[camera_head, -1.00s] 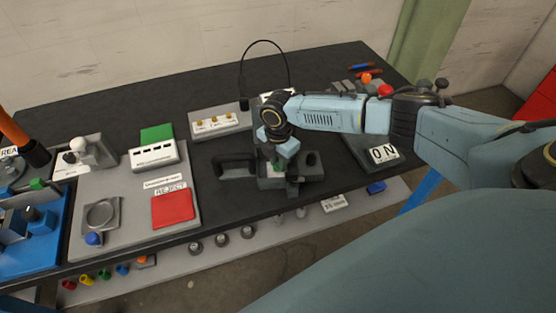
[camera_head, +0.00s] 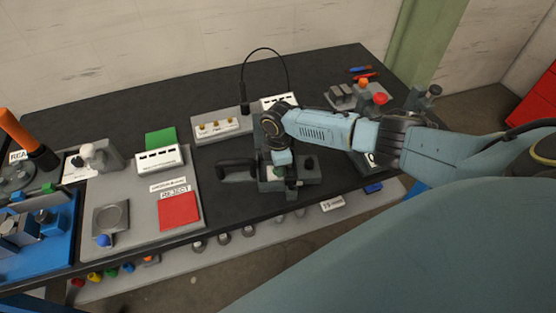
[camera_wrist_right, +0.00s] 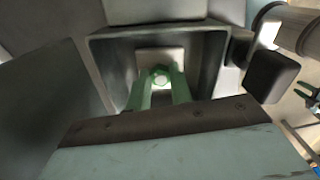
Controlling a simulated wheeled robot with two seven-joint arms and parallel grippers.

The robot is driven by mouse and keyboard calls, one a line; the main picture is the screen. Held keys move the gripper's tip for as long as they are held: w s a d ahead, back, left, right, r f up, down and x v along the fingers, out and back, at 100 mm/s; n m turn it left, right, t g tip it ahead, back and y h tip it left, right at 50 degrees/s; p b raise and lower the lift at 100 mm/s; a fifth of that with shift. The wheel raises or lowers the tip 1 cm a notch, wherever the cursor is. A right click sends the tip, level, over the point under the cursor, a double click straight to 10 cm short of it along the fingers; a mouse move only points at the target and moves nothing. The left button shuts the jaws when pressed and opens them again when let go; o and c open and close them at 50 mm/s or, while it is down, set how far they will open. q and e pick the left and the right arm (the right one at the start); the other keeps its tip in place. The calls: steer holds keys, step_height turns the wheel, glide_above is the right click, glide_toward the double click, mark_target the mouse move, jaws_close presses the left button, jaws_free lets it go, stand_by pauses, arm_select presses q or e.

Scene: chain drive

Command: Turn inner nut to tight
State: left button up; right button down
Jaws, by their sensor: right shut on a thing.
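The inner nut (camera_wrist_right: 160,78) shows in the right wrist view as a small pale piece inside a square grey recess. The green fingers of my right gripper (camera_wrist_right: 161,92) are shut on it from both sides. In the head view my right gripper (camera_head: 279,171) points down into the dark grey fixture (camera_head: 308,174) near the table's front edge. There the wrist hides the nut. How tight the nut is cannot be told. My left gripper is not in view.
A black handle (camera_head: 236,168) sticks out left of the fixture. A grey board with a red reject pad (camera_head: 179,211) lies further left. A grey block with brass knobs (camera_head: 221,127) stands behind. A thin black cable (camera_head: 264,50) arches behind the wrist.

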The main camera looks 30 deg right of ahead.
steer(key=m+p, duration=0.2)
steer(key=m, duration=0.1)
steer(key=shift+s+a+r+m, duration=0.1)
steer(key=shift+m, duration=0.2)
steer(key=shift+m+p, duration=0.65)
steer(key=shift+m, duration=0.85)
steer(key=c, duration=1.2)
jaws_free()
steer(key=shift+c, duration=0.2)
step_height(320, 180, up, 13)
steer(key=p, duration=0.1)
steer(key=shift+r, duration=0.15)
